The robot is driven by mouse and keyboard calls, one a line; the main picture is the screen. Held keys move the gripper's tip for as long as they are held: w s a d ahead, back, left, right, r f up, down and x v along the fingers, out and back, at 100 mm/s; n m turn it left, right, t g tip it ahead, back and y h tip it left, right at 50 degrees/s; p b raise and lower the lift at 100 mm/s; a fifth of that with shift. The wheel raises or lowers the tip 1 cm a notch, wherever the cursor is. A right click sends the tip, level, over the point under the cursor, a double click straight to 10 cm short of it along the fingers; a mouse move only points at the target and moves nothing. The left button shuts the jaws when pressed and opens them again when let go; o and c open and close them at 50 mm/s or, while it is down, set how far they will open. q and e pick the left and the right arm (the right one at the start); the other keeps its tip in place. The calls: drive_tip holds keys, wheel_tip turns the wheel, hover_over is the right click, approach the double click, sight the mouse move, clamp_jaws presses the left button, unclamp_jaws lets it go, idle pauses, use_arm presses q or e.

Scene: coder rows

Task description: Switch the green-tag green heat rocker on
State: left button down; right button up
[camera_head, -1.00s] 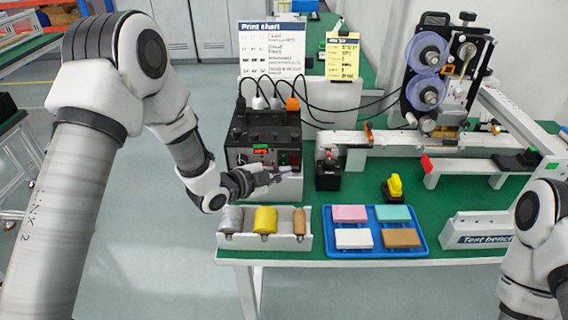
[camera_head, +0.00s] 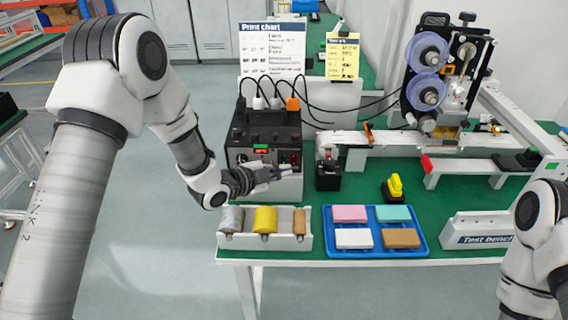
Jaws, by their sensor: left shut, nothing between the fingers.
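My right gripper is out of view; only my right arm shows.
A white rack (camera_head: 308,243) with grey, yellow and brown rolls stands just below my left gripper. A blue tray (camera_head: 375,252) with coloured blocks lies to its right. A black block with a red top (camera_head: 328,177) stands right of the box. Cables arch above the box.

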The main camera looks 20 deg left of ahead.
use_arm(q)
drive_tip(key=shift+w, duration=0.15)
idle(0.4)
drive_tip(key=shift+w+a, duration=0.15)
drive_tip(key=shift+w, duration=0.15)
drive_tip(key=shift+w+f, duration=0.1)
drive_tip(key=shift+w, duration=0.2)
idle(0.6)
drive_tip(key=shift+s, duration=0.1)
drive_tip(key=shift+s, duration=0.65)
drive_tip(key=s, duration=0.1)
drive_tip(key=s+d, duration=0.1)
drive_tip(key=s, duration=0.1)
drive_tip(key=s+r, duration=0.1)
drive_tip(key=shift+s+d+b, duration=0.35)
drive_tip(key=shift+s, duration=0.05)
